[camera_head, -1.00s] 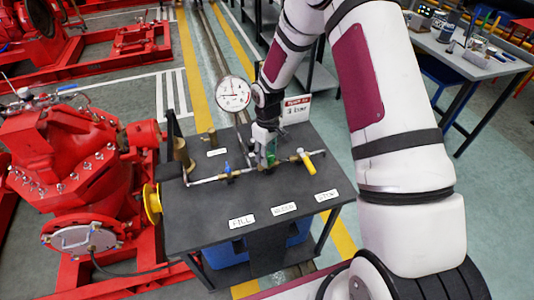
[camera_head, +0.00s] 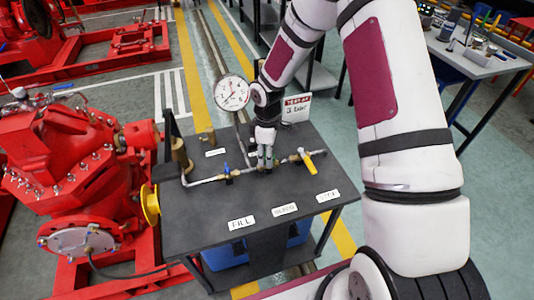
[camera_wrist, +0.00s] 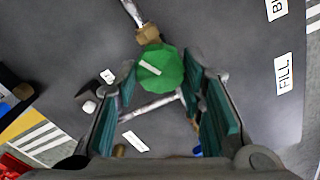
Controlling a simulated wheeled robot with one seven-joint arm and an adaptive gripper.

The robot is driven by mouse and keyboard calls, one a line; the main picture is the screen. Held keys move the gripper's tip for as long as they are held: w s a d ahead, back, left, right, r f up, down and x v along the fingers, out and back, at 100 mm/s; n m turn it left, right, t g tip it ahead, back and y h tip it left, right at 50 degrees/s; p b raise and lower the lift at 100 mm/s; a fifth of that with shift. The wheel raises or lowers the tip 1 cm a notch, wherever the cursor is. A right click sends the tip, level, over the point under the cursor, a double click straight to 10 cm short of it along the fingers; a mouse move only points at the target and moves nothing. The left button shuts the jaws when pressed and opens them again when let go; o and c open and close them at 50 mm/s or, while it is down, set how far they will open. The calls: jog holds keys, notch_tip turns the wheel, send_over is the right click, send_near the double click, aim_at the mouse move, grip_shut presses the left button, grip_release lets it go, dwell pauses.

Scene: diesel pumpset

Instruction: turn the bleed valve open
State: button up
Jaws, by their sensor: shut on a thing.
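The bleed valve has a green faceted knob (camera_wrist: 160,68) with a pale mark on its top, seen from above in the wrist view. It is the middle valve on the pipe run across the dark table (camera_head: 190,222). My gripper (camera_wrist: 162,84) is shut on the knob, with one teal-padded finger on each side. In the head view my gripper (camera_head: 265,162) points down at the middle of the pipe, and its fingers mostly hide the knob there.
A blue-handled valve (camera_head: 227,170) stands left of my gripper and a yellow-handled valve (camera_head: 308,162) stands right. A round gauge (camera_head: 232,92) and a small sign (camera_head: 296,107) rise behind. A red pump (camera_head: 70,180) stands to the left. The table front holds a FILL label (camera_head: 241,223) and other labels.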

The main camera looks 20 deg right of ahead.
dwell(0.3)
jog(key=o, duration=1.1)
jog(key=shift+o, duration=0.2)
notch_tip(320, 180, up, 12)
jog(key=s+d+r+m+t+h, duration=0.15)
jog(key=s+r+m, duration=0.25)
jog(key=s+r, duration=0.6)
jog(key=s+r+m+t, duration=0.2)
jog(key=s+r+m, duration=0.2)
jog(key=s+r, duration=0.6)
jog(key=s+a+r+m+t+y, duration=0.1)
jog(key=s+r+m, duration=0.3)
jog(key=s, duration=0.3)
jog(key=shift+s+t, duration=0.25)
jog(key=shift+t, duration=0.1)
